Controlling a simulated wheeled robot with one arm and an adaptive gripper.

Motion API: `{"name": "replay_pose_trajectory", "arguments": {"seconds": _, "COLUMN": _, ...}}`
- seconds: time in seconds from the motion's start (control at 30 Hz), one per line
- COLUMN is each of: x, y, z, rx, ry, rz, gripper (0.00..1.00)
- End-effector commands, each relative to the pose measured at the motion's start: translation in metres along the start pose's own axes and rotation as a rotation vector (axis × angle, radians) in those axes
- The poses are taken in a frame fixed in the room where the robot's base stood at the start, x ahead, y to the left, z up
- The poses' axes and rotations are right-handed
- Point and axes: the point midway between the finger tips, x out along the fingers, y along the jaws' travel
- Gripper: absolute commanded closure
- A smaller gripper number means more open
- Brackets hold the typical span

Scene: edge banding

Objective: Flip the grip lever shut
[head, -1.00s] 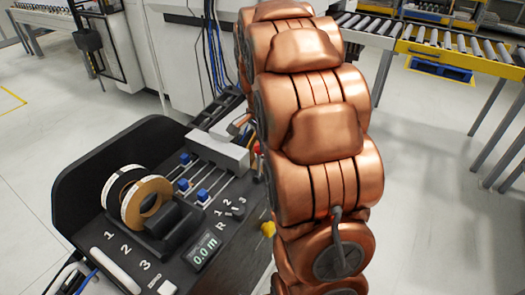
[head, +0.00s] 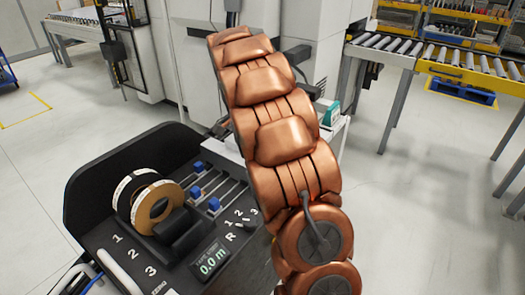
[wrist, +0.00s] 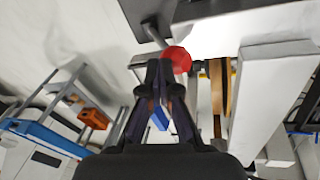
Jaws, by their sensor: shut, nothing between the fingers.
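In the wrist view a lever with a round red knob (wrist: 177,59) and a thin grey rod shows at the top centre; I take it for the grip lever. My gripper (wrist: 159,66) is shut and empty, its dark fingertips close to the knob and overlapping its lower left edge in the picture. I cannot tell whether they touch it. In the head view my copper arm leans up and left across the middle and hides the gripper and the lever.
A dark console (head: 100,205) at the lower left carries tape rolls (head: 152,207), blue sliders (head: 196,192) and a display reading 0.0 m (head: 212,262). A roller conveyor (head: 470,66) stands at the upper right. The floor right of my arm is clear.

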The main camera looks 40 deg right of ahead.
Motion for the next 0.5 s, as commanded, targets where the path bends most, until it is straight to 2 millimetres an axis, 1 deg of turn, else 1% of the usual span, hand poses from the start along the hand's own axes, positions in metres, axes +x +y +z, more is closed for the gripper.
{"name": "replay_pose_trajectory", "arguments": {"seconds": 0.2, "x": 0.0010, "y": -0.0084, "z": 0.0026, "rx": -0.001, "ry": 0.000, "rz": -0.004, "gripper": 1.00}}
{"name": "replay_pose_trajectory", "arguments": {"seconds": 0.5, "x": 0.0012, "y": -0.0096, "z": 0.0033, "rx": -0.001, "ry": -0.001, "rz": -0.004, "gripper": 1.00}}
